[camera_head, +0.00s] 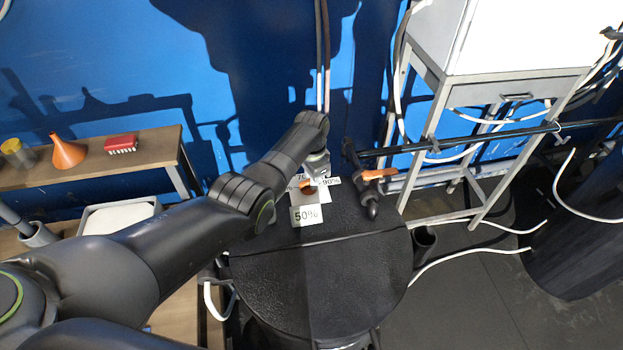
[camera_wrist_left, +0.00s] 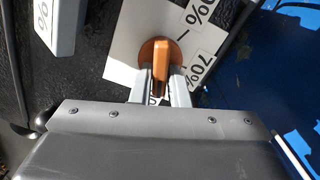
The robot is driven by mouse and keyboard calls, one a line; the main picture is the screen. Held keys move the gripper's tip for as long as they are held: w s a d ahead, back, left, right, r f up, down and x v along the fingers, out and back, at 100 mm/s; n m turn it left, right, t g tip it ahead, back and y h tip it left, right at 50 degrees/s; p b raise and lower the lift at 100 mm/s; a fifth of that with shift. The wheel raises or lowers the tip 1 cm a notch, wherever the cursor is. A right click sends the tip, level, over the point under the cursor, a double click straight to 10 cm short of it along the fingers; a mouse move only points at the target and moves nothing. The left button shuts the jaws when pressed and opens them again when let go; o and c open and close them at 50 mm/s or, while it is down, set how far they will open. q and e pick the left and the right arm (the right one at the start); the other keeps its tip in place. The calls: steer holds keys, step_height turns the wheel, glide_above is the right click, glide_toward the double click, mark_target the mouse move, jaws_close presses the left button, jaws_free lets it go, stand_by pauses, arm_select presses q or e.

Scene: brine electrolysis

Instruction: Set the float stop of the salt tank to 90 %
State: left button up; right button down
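The float stop's orange knob (camera_head: 308,187) sits on a white plate on top of the black salt tank (camera_head: 290,285). In the left wrist view the knob (camera_wrist_left: 160,62) has a straight bar handle, which lies upright in that picture. Labels stand around it: 50% (camera_head: 306,216) in front, 90% (camera_head: 329,181) at the right, and a partly hidden 70% behind. In the wrist view, 70% (camera_wrist_left: 198,68) is right of the knob. My left gripper (camera_head: 314,172) reaches over the plate. In the wrist view, its fingers (camera_wrist_left: 160,88) close on both sides of the handle.
A black valve with an orange lever (camera_head: 378,174) stands right of the plate. A white cabinet on a metal frame (camera_head: 520,97) is at the upper right. A shelf at left holds an orange funnel (camera_head: 66,152) and a red box (camera_head: 121,144). White hoses cross the floor.

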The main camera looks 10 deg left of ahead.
arm_select(q)
steer(key=o, duration=0.4)
steer(key=shift+c, duration=0.2)
steer(key=shift+r, duration=0.5)
step_height(320, 180, up, 16)
steer(key=b, duration=0.1)
steer(key=shift+r, duration=0.25)
steer(key=shift+f, duration=0.1)
